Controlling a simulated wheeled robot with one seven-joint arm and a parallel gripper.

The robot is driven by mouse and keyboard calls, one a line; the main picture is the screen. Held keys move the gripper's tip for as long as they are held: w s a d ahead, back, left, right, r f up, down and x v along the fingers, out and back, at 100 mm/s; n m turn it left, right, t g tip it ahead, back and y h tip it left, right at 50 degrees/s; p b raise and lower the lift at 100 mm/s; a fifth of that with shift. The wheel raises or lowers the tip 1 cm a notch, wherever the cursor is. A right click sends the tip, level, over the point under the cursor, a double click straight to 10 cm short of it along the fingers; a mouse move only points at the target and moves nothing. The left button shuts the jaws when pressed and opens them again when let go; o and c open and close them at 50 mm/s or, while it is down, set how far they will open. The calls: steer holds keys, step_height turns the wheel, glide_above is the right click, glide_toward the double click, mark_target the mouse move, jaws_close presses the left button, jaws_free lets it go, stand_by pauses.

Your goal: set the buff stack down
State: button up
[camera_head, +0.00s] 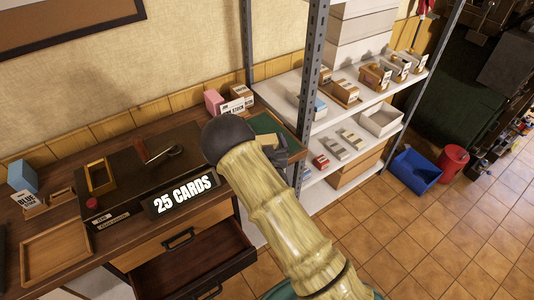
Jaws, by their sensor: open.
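My arm crosses the middle of the view, and its round dark joint covers part of the desk (120,232). My gripper (284,152) shows only partly as a dark shape beside the arm, at the right end of the desk near a green mat (262,124). It is open, and I see nothing held in it; its fingertips are not clear. A pale stack (241,91) stands at the back right of the desk, behind a small white sign, next to a pink stack (213,102). I cannot tell for sure which stack is the buff one.
A dark press base (130,160) and a "25 CARDS" sign (183,195) stand on the desk. An empty wooden tray (58,255) lies at left, near a blue stack (22,176). A drawer (190,270) hangs open. Metal shelf posts (312,90) rise close to my gripper.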

steer(key=b+v, duration=0.3)
steer(key=v, duration=0.9)
stand_by(0.4)
steer(key=d+m+g+h, duration=0.4)
steer(key=d+g, duration=0.3)
steer(key=d, duration=0.1)
steer(key=s+d+r+n+g, duration=0.1)
steer(key=s+d+r+g, duration=0.2)
steer(key=s, duration=0.5)
steer(key=s+d+r+g, duration=0.3)
steer(key=s+r+g, duration=0.1)
steer(key=s, duration=0.4)
steer(key=shift+n+g, duration=0.4)
steer(key=shift+g, duration=0.1)
